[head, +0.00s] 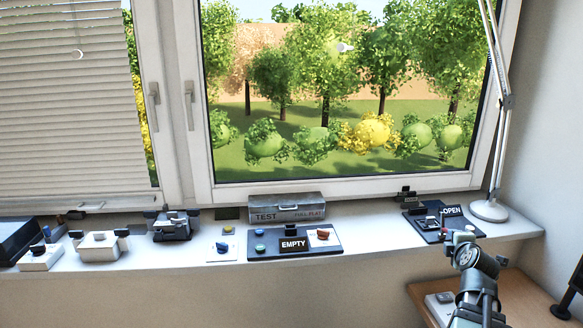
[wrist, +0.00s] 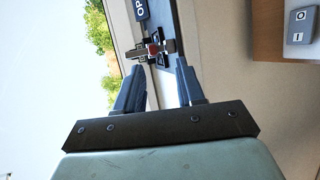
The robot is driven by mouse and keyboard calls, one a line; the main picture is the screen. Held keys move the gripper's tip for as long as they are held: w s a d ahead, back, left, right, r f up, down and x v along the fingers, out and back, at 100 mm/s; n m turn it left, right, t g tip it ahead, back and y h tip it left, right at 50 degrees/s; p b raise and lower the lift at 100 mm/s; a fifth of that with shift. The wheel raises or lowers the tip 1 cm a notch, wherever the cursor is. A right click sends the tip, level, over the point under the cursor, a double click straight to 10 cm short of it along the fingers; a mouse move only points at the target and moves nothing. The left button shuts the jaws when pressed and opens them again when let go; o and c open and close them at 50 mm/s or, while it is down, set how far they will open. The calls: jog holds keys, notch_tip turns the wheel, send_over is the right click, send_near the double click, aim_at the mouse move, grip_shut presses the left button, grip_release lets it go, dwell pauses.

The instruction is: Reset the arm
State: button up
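My arm (head: 475,282) rises from the bottom right in the head view, its end in front of the right part of the sill. In the wrist view my gripper (wrist: 160,77) is open, with its two blue-grey fingers spread apart and nothing seen between them. Beyond the fingertips is a small dark device with a red part (wrist: 154,49), apart from the fingers as far as I can tell. A dark sign (wrist: 141,9) with white letters, partly cut off, is above it. In the head view the dark panel (head: 418,224) with the "OPEN" sign (head: 452,211) lies just behind my arm's end.
The window sill (head: 375,232) holds a grey "TEST" box (head: 287,214), a dark panel with an "EMPTY" sign (head: 293,245) and several small devices leftward. A lamp base (head: 489,211) stands at right. A low wooden table (head: 520,300) carries a grey switch box, also in the wrist view (wrist: 300,25).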

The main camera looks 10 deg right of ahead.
jog(key=a+f+m+g+y, duration=0.1)
jog(key=a+f, duration=0.3)
jog(key=f, duration=0.3)
jog(key=w+a+f+m+g+y, duration=0.15)
jog(key=a+f, duration=0.25)
jog(key=f, duration=0.4)
jog(key=a+f+m+g+y, duration=0.1)
jog(key=a+f+g+y, duration=0.1)
jog(key=a+f, duration=0.4)
jog(key=s+a+f+m+g+y, duration=0.1)
jog(key=s+a+f+g, duration=0.1)
jog(key=s+a+f, duration=0.3)
jog(key=a+f+m+g, duration=0.1)
jog(key=a+f, duration=0.1)
jog(key=f, duration=0.5)
jog(key=s+a+f+m+g+y, duration=0.1)
jog(key=s+a+f+m+g, duration=0.2)
jog(key=f, duration=0.4)
jog(key=s+a+f+m+g, duration=0.2)
jog(key=s+a+f+g, duration=0.2)
jog(key=s+a+f, duration=0.75)
jog(key=s+a+f+m+g, duration=0.1)
jog(key=s+f+m+g, duration=0.1)
jog(key=s, duration=0.8)
jog(key=s+a+f+m+g, duration=0.2)
jog(key=s+f, duration=0.3)
jog(key=s, duration=0.5)
jog(key=shift+s+g+h, duration=0.2)
jog(key=shift+g+h, duration=0.25)
jog(key=shift+g, duration=0.2)
